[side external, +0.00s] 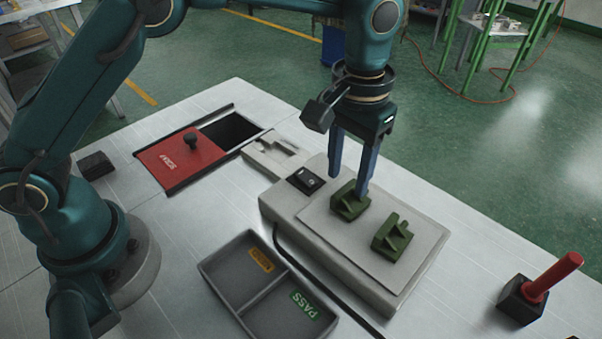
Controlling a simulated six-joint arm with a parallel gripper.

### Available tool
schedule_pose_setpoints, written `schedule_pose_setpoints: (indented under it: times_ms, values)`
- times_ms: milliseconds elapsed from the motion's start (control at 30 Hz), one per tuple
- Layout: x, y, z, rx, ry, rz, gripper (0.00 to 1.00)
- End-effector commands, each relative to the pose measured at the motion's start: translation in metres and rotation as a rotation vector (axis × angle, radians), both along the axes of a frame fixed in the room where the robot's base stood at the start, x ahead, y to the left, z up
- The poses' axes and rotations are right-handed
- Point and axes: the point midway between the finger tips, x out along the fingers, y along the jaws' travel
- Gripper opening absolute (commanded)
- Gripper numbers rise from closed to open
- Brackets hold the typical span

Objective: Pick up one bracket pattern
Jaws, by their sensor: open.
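Two green bracket patterns rest on the pale plate of a grey block. The left bracket (345,205) is below my gripper, and the right bracket (393,240) stands clear of it. My gripper (349,188) points down with its two blue-grey fingers apart. The right fingertip comes down at the left bracket's upper right side and overlaps it in the picture. The left fingertip is at its upper left. I cannot tell whether either finger touches the bracket. Nothing is held.
The grey block (375,297) carries a small black device (306,180). A two-part tray (222,291) with a PASS label lies in front. A red sliding lid (176,165) sits beside a dark opening (231,130). A red-handled tool (548,283) stands at right.

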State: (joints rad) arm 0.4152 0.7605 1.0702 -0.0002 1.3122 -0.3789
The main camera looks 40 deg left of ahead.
Motion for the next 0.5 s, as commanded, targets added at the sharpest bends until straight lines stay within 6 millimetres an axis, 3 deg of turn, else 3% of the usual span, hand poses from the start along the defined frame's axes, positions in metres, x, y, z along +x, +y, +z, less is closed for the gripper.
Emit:
schedule_pose_setpoints:
  times_ms: [200, 500]
  values:
    - [0.0, 0.0, -0.022, 0.0, 0.001, 0.001, 0.5]
    - [0.0, 0.0, -0.025, 0.0, -0.001, 0.001, 0.5]
